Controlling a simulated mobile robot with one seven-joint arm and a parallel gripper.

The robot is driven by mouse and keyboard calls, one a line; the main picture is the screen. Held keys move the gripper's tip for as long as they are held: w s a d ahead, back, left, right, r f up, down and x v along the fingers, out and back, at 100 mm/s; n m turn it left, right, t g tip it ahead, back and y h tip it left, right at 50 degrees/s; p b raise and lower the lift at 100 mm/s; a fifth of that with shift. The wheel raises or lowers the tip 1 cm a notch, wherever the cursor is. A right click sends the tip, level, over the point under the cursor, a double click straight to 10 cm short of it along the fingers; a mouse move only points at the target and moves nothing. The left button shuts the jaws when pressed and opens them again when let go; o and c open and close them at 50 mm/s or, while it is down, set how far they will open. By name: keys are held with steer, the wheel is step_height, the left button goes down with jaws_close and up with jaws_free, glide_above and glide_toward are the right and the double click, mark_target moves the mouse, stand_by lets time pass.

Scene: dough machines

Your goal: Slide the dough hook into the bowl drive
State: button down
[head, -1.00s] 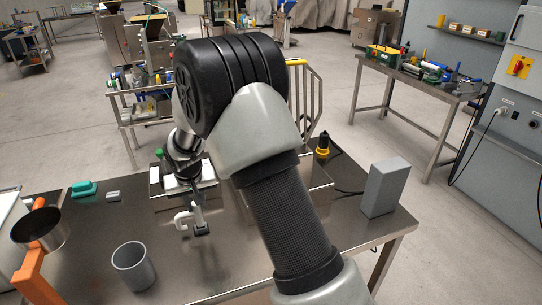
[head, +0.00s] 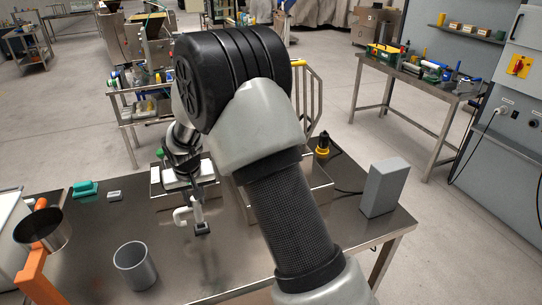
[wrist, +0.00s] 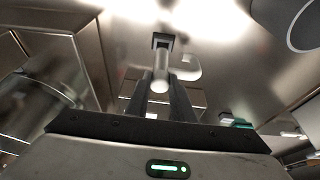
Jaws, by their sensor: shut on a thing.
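My gripper (head: 197,193) points down over the steel table, right of a grey cup. In the wrist view its two dark fingers (wrist: 163,88) are shut on the pale rod of the dough hook (wrist: 160,80). A white curved part of the hook shows beside the rod (head: 182,216), and a dark square piece (head: 202,228) sits at the rod's far end. I cannot tell whether that piece belongs to the hook or touches the table. I cannot clearly make out the bowl drive; my arm hides much of the table's middle.
A grey cup (head: 134,266) and a metal pot (head: 42,229) by an orange bracket (head: 33,272) stand left. A green block (head: 85,188) lies behind. A grey box (head: 384,188) and a yellow-black part (head: 323,145) are right. The steel table (head: 100,225) is clear between them.

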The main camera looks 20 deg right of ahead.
steer(key=shift+r+p, duration=1.5)
steer(key=shift+r, duration=1.65)
